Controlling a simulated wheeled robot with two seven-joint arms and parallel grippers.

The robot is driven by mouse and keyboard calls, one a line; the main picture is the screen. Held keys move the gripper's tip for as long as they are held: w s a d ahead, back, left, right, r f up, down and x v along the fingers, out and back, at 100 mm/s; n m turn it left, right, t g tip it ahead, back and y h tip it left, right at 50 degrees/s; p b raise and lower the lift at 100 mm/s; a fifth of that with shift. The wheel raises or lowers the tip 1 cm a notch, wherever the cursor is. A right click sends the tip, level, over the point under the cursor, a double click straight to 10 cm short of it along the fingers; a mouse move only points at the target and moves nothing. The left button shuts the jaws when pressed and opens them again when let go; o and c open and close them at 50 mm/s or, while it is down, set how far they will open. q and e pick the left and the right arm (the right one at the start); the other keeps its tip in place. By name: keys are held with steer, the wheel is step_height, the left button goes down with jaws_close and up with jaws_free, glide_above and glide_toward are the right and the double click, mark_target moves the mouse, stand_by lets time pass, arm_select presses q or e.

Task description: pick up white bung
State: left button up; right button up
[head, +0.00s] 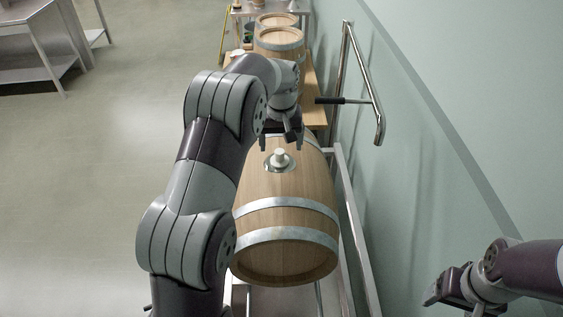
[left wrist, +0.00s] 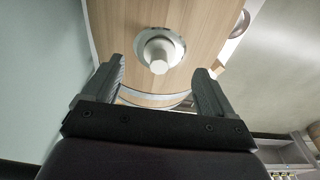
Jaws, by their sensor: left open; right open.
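The white bung (head: 279,155) stands in a round metal plate (head: 279,165) on top of a wooden barrel (head: 288,215) lying on its side. In the left wrist view the bung (left wrist: 159,54) shows between and beyond my left gripper's fingertips. My left gripper (head: 283,142) is open and empty, just beyond and above the bung in the head view, apart from it. The left gripper's two fingers also show in the left wrist view (left wrist: 160,75). My right gripper (head: 440,290) is open and empty at the lower right, away from the barrel.
The barrel rests in a metal frame (head: 352,230) beside the green wall (head: 440,170). More barrels (head: 279,41) stand behind on a wooden table (head: 316,108). A steel table (head: 40,45) is far left; the floor between is clear.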

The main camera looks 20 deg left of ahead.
mark_target(280, 152)
arm_select(q)
steer(key=f+p, duration=0.1)
steer(key=w+a+f+p, duration=0.2)
steer(key=f, duration=0.2)
steer(key=w+f, duration=0.1)
steer(key=f, duration=0.1)
steer(key=shift+d+p, duration=0.2)
steer(key=shift+p, duration=0.1)
steer(key=shift+s+d, duration=0.15)
steer(key=shift+s+r, duration=0.15)
steer(key=shift+s, duration=0.25)
steer(key=shift+c, duration=0.4)
steer(key=shift+w, duration=0.2)
steer(key=c, duration=1)
steer(key=shift+c, duration=0.4)
arm_select(e)
steer(key=r, duration=0.1)
steer(key=w+r, duration=0.1)
steer(key=shift+w+a+r, duration=0.15)
steer(key=shift+a+r, duration=0.2)
steer(key=shift+r, duration=0.05)
steer(key=shift+f, duration=0.15)
